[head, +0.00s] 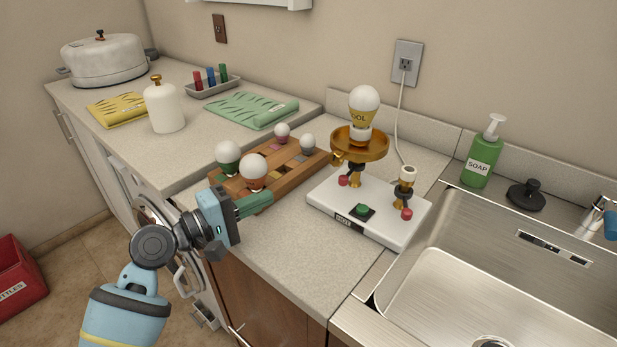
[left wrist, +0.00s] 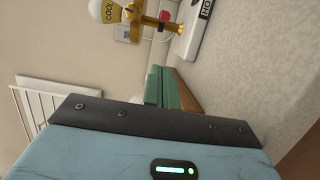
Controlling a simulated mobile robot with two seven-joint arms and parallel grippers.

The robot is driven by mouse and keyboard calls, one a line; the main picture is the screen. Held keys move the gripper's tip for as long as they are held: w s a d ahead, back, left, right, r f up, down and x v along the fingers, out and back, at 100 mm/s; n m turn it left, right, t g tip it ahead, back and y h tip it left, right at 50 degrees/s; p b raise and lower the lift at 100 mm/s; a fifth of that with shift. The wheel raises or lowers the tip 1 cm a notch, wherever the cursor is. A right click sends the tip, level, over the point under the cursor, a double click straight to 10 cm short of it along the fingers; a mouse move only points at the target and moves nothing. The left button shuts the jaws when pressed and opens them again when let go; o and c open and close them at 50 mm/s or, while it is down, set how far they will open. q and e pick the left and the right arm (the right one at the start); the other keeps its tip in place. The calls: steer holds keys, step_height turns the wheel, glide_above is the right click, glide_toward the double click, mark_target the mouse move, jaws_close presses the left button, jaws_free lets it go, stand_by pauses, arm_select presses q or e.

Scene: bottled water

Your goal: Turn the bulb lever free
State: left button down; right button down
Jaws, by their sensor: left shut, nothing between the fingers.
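A white stand (head: 390,218) sits on the counter left of the sink. On it, a brass dish (head: 372,150) on a post carries a large upright white bulb (head: 364,104) with a yellow band. A red-knobbed lever (head: 344,181) is at this post's foot. A second, smaller socket post (head: 407,178) at right has another red knob (head: 406,214). My left gripper (head: 268,200) has green fingers, shut and empty, at the wooden rack's front edge, left of and apart from the stand. The left wrist view shows the fingers (left wrist: 158,88), a red knob (left wrist: 165,16) and the bulb.
The wooden rack (head: 307,163) holds several bulbs just behind my left gripper. A green button (head: 361,209) is on the stand's front. A soap bottle (head: 483,155) and sink (head: 480,245) are at right. Counter in front of the stand is clear.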

arm_select(q)
steer(key=shift+s, duration=0.1)
steer(key=shift+d+r, duration=0.1)
steer(key=shift+d, duration=0.1)
steer(key=shift+w+d, duration=0.2)
steer(key=shift+d, duration=0.05)
glide_toward(348, 175)
steer(key=w, duration=0.2)
steer(key=w+a, duration=0.1)
steer(key=shift+w+a+p, duration=0.2)
steer(key=shift+w+p, duration=0.1)
steer(key=shift+w, duration=0.1)
steer(key=shift+d+p, duration=0.3)
steer(key=shift+d, duration=0.9)
steer(key=shift+s+d, duration=0.15)
steer(key=shift+d, duration=0.7)
arm_select(e)
steer(key=shift+r, duration=0.65)
steer(key=shift+s, duration=0.1)
